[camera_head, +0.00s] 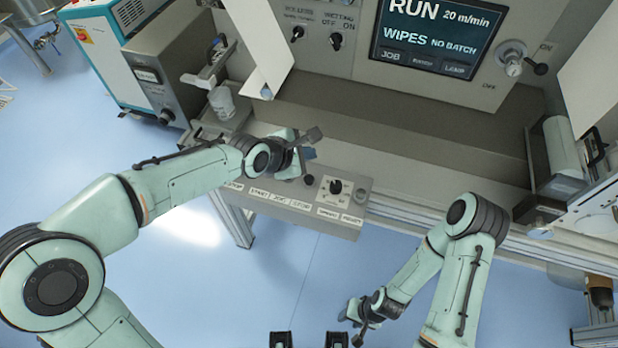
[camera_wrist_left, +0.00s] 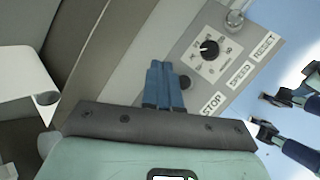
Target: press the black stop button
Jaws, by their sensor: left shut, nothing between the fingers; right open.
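The black stop button (camera_head: 309,180) is a small round dark cap on the grey control box (camera_head: 262,206). In the left wrist view the button (camera_wrist_left: 185,82) shows just right of my blue fingers, above the label STOP (camera_wrist_left: 213,104). My left gripper (camera_head: 309,154) is shut and empty, over the box's back edge beside the button. Its fingers (camera_wrist_left: 161,66) are together in the left wrist view. I cannot tell how high they are above the panel. My right gripper (camera_head: 350,320) is open and empty, low in front of the box.
A black speed knob (camera_head: 335,187) and a round reset button (camera_head: 360,195) sit right of the stop button. My left wrist covers the box's left part. A screen (camera_head: 435,35) reading RUN is on the machine behind. A white web (camera_head: 262,45) hangs at back left. Floor in front is clear.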

